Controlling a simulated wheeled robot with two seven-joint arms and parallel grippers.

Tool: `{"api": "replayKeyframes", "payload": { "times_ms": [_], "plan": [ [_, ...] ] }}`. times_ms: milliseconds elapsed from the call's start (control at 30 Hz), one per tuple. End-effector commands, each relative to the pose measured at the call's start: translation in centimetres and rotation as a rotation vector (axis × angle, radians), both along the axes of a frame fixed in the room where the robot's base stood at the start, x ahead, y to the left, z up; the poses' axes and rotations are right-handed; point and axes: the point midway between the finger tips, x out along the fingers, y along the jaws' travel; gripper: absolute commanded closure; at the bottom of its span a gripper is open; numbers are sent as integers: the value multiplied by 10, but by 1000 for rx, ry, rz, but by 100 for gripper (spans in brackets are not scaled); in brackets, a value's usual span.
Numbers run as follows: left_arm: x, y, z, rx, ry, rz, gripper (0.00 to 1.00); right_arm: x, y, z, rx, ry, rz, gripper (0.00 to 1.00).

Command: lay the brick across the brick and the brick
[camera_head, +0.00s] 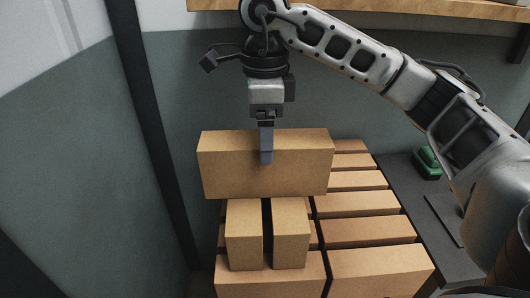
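A long tan brick (228,168) lies crosswise, left to right, and looks level. My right gripper (266,158) comes down from above onto its middle. One finger shows against the brick's near face; the other is hidden behind it. The gripper looks shut on this brick. Just below it in the picture, two bricks, a left one (244,236) and a right one (290,234), lie side by side with a narrow dark gap between them. Their far ends are hidden by the held brick, and I cannot tell whether it touches them. My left gripper is out of view.
More tan bricks (366,232) lie in rows below and to the right. A dark surface (398,172) with a green object (428,162) is on the right. A dark post (150,120) and wall stand close on the left; a wooden shelf (430,8) is overhead.

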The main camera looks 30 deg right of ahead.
Motion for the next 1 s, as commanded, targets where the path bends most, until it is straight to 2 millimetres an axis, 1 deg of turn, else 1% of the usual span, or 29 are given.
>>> {"api": "replayKeyframes", "payload": {
  "times_ms": [33,133,200,300,400,567,1000],
  "plan": [
    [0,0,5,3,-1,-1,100,1,0,15,-1,-3,-1,20],
    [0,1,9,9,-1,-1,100,1,0,33,-1,-3,-1,20],
    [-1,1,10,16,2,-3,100,1,0,42,-2,-3,-2,20],
    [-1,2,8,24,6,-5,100,0,0,50,-1,0,-2,20],
    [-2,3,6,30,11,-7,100,0,0,53,-1,1,-2,20],
    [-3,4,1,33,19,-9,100,0,0,53,0,1,-2,20],
    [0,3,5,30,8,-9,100,0,0,53,-1,1,-2,20]
  ]
}}
